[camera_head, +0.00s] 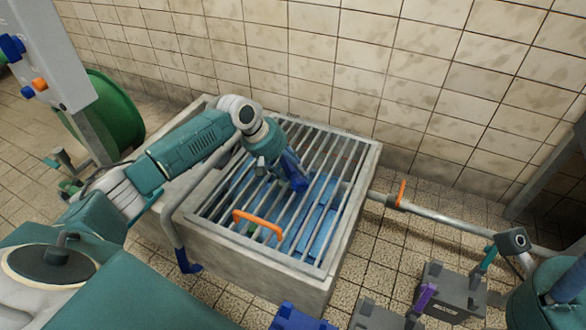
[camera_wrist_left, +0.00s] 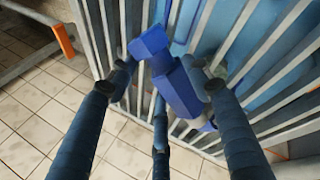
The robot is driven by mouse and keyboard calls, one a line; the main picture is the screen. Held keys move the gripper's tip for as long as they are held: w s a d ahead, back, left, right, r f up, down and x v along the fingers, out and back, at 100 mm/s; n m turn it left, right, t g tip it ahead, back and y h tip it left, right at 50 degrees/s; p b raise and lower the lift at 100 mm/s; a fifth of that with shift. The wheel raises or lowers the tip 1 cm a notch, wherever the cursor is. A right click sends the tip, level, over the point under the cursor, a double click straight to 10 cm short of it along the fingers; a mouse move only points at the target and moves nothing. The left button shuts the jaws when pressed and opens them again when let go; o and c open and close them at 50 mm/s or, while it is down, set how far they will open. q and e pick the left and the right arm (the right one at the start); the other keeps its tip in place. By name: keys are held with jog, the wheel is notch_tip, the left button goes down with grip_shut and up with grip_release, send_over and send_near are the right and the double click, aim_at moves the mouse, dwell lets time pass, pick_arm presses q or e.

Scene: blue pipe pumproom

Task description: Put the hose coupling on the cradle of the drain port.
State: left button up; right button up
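My left gripper (camera_head: 287,170) is over the slatted grate of a concrete basin. A bright blue piece, which looks like the hose coupling (camera_head: 296,177), is at its fingertips. In the left wrist view the coupling (camera_wrist_left: 178,88) is an angular blue body between the dark fingers of the left gripper (camera_wrist_left: 163,72). The fingers close in around it, and it is tilted above the bars. Fingers hide part of it. I cannot make out the drain port's cradle for certain.
The grate (camera_head: 325,200) has blue below its bars and an orange handle (camera_head: 258,223) at its front. A pipe with an orange lever (camera_head: 401,193) runs right from the basin. Grey boxes (camera_head: 452,291) stand on the floor at lower right. A tiled wall is close behind.

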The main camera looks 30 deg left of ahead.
pick_arm(q)
jog(key=o, duration=0.4)
jog(key=shift+r, duration=0.1)
